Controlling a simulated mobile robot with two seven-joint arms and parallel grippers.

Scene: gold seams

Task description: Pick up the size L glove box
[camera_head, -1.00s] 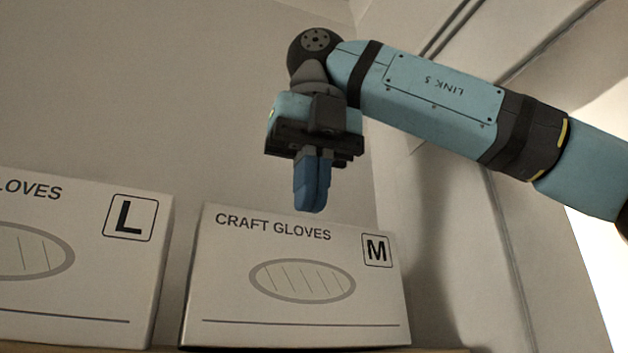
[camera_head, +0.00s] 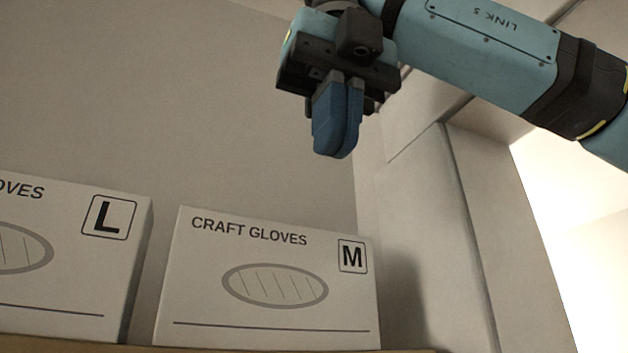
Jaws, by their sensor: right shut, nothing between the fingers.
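The size L glove box (camera_head: 70,275) is a white box at the lower left of the head view, marked with a framed L. The picture's left edge cuts it off. The size M glove box (camera_head: 270,290), white with "CRAFT GLOVES" on its front, stands to its right with a narrow gap between them. My right gripper (camera_head: 336,155) points down above the M box, clear of it, with its blue fingers shut and empty. It is to the right of the L box and higher. My left gripper is not in view.
Both boxes stand on a shelf (camera_head: 400,351) whose edge shows at the bottom. A plain wall (camera_head: 180,110) is behind them. A pale upright panel (camera_head: 425,220) stands to the right of the M box. The space above the L box is clear.

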